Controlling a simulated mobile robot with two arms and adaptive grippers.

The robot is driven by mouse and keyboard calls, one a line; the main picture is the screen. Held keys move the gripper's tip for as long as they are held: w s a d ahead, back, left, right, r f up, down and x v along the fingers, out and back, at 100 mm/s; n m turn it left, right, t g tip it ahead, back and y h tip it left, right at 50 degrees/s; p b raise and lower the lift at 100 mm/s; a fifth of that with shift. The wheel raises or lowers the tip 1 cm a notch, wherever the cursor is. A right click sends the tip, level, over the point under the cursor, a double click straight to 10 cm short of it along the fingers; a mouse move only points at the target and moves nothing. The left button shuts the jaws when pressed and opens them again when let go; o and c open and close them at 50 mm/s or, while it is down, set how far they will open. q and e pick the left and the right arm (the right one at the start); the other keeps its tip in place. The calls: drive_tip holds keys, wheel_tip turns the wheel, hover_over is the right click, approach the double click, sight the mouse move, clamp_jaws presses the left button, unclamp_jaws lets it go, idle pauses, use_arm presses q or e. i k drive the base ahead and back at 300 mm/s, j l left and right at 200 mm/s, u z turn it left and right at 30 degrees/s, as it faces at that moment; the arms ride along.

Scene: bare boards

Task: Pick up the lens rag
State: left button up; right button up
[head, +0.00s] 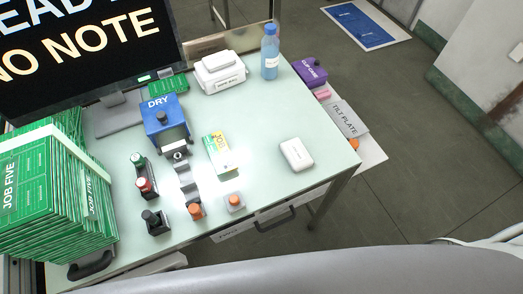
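I cannot pick out a lens rag for certain. A small white rounded item (296,154) lies alone on the right part of the pale green table (260,125); its material is unclear. A grey strip-like thing (183,176) lies in front of the blue box marked DRY (166,122); I cannot tell whether it is cloth. A white stack (220,72) stands at the back of the table. Neither of my grippers shows in the head view.
Green boards marked JOB FIVE (55,190) are stacked at the left, below a dark screen (85,45). A blue bottle (270,55) stands at the back. A green-and-yellow pack (220,152) and several small knobbed pieces sit mid-table. The table is clear around the white item.

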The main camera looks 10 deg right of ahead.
sight(299, 159)
drive_tip(key=k+l+u, duration=0.15)
drive_tip(key=l+u, duration=0.2)
drive_tip(key=k+l+u, duration=0.15)
drive_tip(key=l+u, duration=0.2)
drive_tip(key=l, duration=0.2)
drive_tip(key=k+l+u, duration=0.25)
drive_tip(key=u, duration=0.15)
drive_tip(key=k+l, duration=0.25)
drive_tip(key=l, duration=0.2)
